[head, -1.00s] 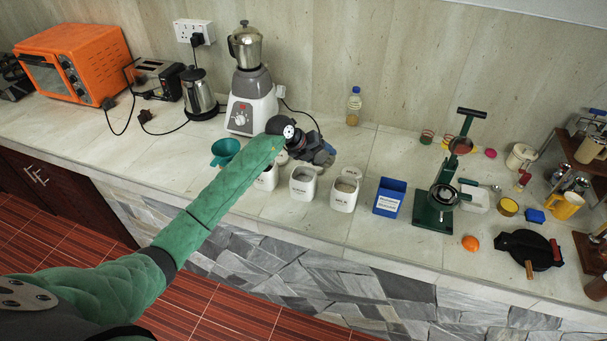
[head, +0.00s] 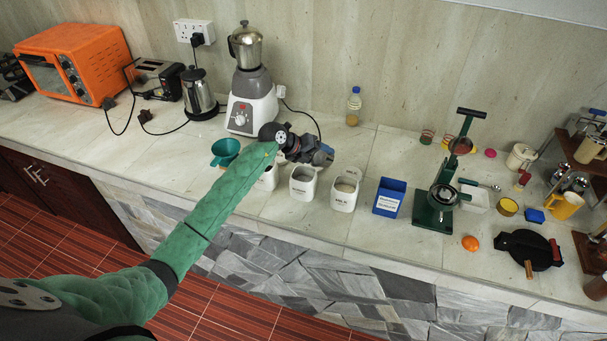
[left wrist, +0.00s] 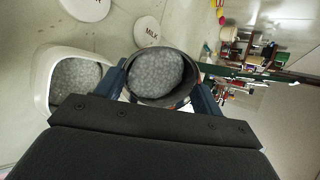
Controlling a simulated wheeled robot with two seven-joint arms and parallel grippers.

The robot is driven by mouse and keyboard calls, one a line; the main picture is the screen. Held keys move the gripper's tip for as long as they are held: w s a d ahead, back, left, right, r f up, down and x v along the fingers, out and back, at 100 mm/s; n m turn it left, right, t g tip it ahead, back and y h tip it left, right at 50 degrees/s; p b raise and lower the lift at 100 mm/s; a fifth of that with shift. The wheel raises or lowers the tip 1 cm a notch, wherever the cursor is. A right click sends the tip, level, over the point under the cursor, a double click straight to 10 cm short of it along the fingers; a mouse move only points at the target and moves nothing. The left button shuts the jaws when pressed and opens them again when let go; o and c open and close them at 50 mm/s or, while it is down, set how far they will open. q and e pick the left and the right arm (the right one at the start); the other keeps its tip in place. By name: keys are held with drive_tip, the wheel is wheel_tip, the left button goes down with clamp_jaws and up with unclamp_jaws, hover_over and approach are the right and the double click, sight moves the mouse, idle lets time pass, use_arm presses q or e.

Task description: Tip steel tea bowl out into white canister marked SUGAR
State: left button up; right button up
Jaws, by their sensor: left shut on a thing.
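My left gripper (head: 325,156) is above the row of white canisters in the head view. In the left wrist view it is shut on the steel tea bowl (left wrist: 187,97), one finger on each side. The bowl holds grey, grainy contents; its tilt is hard to judge. In the head view the bowl is hidden by the gripper. The middle white canister (head: 303,188) seems to be the one marked SUGAR, but its label is small. In the left wrist view an open white canister (left wrist: 43,88) with grey contents lies left of the bowl. My right gripper is not in view.
A MILK canister (head: 343,195) stands to the right, beside a blue box (head: 389,197). Another white canister (head: 267,180) is partly behind my arm. A green funnel-like cup (head: 225,150) and a blender (head: 250,105) stand nearby. A MILK lid (left wrist: 147,30) lies on the counter.

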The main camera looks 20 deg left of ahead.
use_arm(q)
drive_tip(key=shift+w+a, duration=0.1)
drive_tip(key=shift+s+r+h, duration=0.1)
drive_tip(key=shift+s+h, duration=0.1)
drive_tip(key=shift+h, duration=0.1)
drive_tip(key=shift+w+a+t, duration=0.1)
drive_tip(key=shift+t, duration=0.2)
drive_tip(key=shift+s+r+h, duration=0.1)
drive_tip(key=shift+s+h, duration=0.1)
drive_tip(key=shift+h, duration=0.1)
drive_tip(key=shift+w+a+t, duration=0.1)
drive_tip(key=shift+w+t, duration=0.05)
drive_tip(key=shift+t, duration=0.15)
drive_tip(key=shift+r+h, duration=0.1)
drive_tip(key=shift+h, duration=0.2)
drive_tip(key=shift+s+a, duration=0.1)
drive_tip(key=shift+s, duration=0.1)
idle(0.4)
drive_tip(key=shift+t+h, duration=0.3)
